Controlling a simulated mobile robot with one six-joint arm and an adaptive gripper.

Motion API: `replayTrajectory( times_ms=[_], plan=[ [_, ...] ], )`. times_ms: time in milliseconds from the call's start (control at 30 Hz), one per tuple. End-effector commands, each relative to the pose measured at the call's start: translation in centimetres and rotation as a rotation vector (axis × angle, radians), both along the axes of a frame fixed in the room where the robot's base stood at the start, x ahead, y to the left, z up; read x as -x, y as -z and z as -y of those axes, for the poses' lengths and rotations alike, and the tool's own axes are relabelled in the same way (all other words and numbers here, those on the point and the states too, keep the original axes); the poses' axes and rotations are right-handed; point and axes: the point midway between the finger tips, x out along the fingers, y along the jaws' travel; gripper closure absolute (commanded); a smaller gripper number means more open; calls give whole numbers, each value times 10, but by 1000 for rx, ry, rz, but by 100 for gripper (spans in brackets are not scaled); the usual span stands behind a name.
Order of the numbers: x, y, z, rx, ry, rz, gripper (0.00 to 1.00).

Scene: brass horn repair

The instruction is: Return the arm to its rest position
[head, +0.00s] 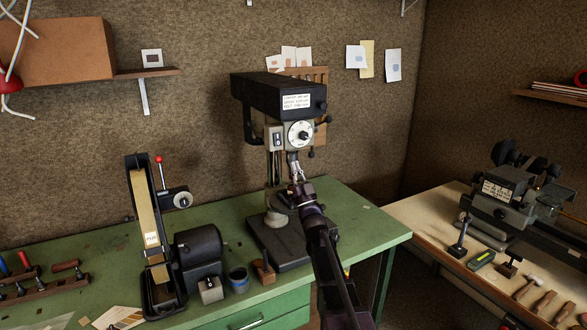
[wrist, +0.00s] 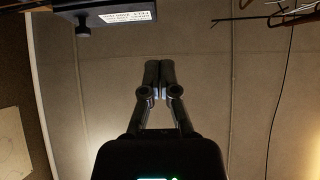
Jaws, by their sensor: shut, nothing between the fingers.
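My arm reaches from the bottom of the head view up in front of the drill press (head: 275,97). My gripper (head: 295,163) appears at the arm's far end, just below the press's dial; it is small there, and I cannot tell how far it stands from the press. In the wrist view my gripper (wrist: 152,75) is shut, its two fingers together with nothing held. Part of a dark machine body with a white label (wrist: 126,17) shows at the top left of that view, apart from the fingertips.
A belt sander (head: 150,225) stands left of the press on the green bench (head: 225,222). A blue cup (head: 238,279) and a brown block (head: 264,271) sit between them. A second bench (head: 430,222) at right bears a dark machine (head: 505,200) and hand tools. A shelf (head: 150,72) is on the wall.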

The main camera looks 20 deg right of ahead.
Motion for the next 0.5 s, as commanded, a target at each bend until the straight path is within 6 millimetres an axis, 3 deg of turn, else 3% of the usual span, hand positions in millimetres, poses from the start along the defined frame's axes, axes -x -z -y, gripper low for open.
replayTrajectory(
  times_ms=[500],
  plan=[
    [-4, 11, -1, -16, 30, -79, 100]
  ],
)
